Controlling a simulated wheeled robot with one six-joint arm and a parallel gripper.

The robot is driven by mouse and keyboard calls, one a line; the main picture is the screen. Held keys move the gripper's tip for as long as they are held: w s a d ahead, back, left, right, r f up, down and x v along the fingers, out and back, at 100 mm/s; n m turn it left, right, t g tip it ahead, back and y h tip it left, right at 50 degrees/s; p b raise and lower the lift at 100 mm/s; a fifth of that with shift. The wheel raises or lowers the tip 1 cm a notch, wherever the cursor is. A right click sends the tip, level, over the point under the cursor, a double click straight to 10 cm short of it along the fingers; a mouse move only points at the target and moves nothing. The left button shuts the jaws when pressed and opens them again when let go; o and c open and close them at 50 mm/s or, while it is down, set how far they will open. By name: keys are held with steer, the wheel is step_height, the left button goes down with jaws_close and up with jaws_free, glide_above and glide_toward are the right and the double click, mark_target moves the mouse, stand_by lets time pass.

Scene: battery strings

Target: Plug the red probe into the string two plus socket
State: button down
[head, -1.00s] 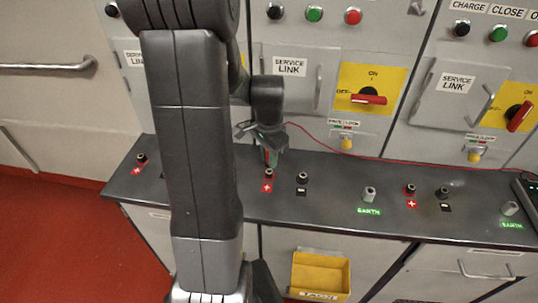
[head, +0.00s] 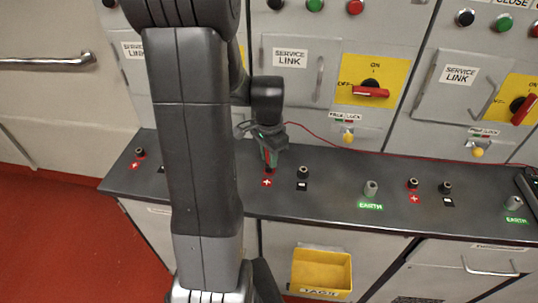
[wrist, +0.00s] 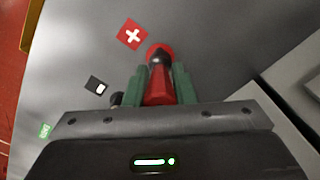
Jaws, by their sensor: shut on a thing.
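My gripper (head: 269,156) is shut on the red probe (wrist: 160,88), with a green finger on either side of it in the wrist view. The probe points down at the middle plus socket (wrist: 160,54), beside a red plus label (wrist: 132,34). The label also shows in the head view (head: 267,183). The probe's lower end meets or overlaps the socket's top in both views. I cannot tell whether it is inside. A thin red lead (head: 312,132) runs from the gripper area to the right.
A black socket (head: 302,174) and an earth post (head: 371,188) stand to the right on the dark shelf (head: 330,207). Another plus socket (head: 413,184) is further right, one (head: 140,153) far left. A yellow tray (head: 321,272) hangs below; a rotary switch (head: 371,89) is above.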

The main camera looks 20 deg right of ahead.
steer(key=c, duration=1.1)
jaws_free()
step_height(320, 180, up, 14)
steer(key=shift+f, duration=0.1)
steer(key=shift+f, duration=0.15)
step_height(320, 180, down, 13)
steer(key=shift+f, duration=0.2)
steer(key=shift+r+p, duration=0.2)
steer(key=shift+p, duration=0.1)
steer(key=shift+f, duration=0.1)
